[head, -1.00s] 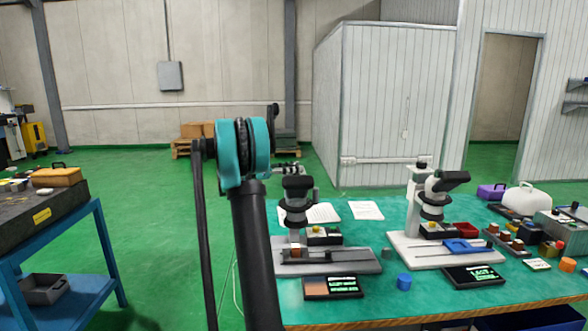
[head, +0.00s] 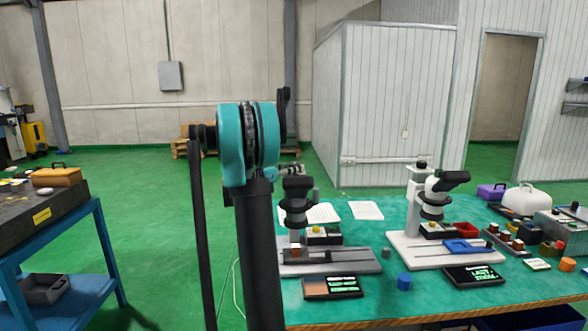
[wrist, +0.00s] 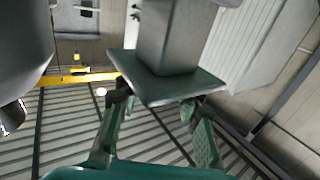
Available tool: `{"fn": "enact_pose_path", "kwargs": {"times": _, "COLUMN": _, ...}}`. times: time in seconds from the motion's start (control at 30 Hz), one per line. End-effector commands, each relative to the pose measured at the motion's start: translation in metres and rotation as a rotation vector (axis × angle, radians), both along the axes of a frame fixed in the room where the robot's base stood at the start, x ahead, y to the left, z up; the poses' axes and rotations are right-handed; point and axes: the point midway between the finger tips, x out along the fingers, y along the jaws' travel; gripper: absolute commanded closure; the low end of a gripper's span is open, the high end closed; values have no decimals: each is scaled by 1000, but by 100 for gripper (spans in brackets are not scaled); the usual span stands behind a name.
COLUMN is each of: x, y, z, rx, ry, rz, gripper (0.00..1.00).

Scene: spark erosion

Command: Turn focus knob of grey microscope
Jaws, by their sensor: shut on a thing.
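The grey microscope (head: 297,212) stands on the table in the head view, just right of my arm, with a dark head and a flat grey base. My arm covers its left side. In the wrist view my gripper (wrist: 160,105) has its two green fingers closing in on the microscope. A grey post with a square plate (wrist: 175,85) lies across the fingertips and partly covers them. The focus knob is not clearly visible; it seems hidden between the fingertips.
A white microscope (head: 420,247) stands to the right. A black display box (head: 333,287) and a blue cap (head: 404,281) lie in front. A rounded grey body (wrist: 22,45) is close at the left in the wrist view. A blue bench (head: 68,235) stands far left.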

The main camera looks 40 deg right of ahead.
Motion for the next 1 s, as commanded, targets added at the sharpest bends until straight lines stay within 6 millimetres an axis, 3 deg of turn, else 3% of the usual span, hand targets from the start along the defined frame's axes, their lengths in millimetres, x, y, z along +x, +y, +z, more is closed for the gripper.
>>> {"fn": "enact_pose_path", "kwargs": {"times": 0.4, "x": -1, "y": 0, "z": 0, "rx": 0, "ry": 0, "rz": 218, "gripper": 95}}
{"fn": "enact_pose_path", "kwargs": {"times": 0.97, "x": 0, "y": 0, "z": 0, "rx": 0, "ry": 0, "rz": 257, "gripper": 95}}
{"fn": "enact_pose_path", "kwargs": {"times": 1.0, "x": 0, "y": 0, "z": 0, "rx": 0, "ry": 0, "rz": 257, "gripper": 65}}
